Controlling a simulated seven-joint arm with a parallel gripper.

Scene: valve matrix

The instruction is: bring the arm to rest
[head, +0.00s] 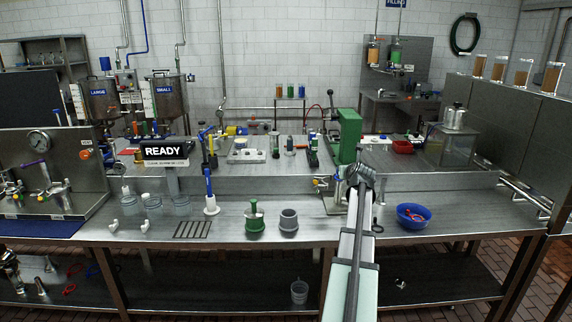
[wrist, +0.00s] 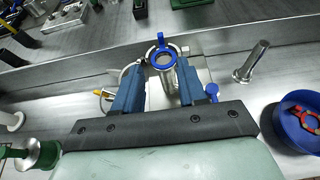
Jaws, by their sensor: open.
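My arm reaches up from the bottom of the head view over the bench. My gripper (head: 360,175) is at its far end, in front of the green column (head: 346,135). In the wrist view the two blue fingers of my gripper (wrist: 158,72) are spread apart. A steel fitting with a blue ring (wrist: 162,50) shows between and just beyond the fingertips. I cannot tell whether the fingers touch it. Nothing is visibly gripped.
A blue bowl (head: 413,215) with red parts stands right of my arm. A grey cup (head: 288,220) and a green-based piece (head: 254,217) stand to the left. A steel post (wrist: 252,62) rises right of the fingers. The front bench between bowl and right edge is clear.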

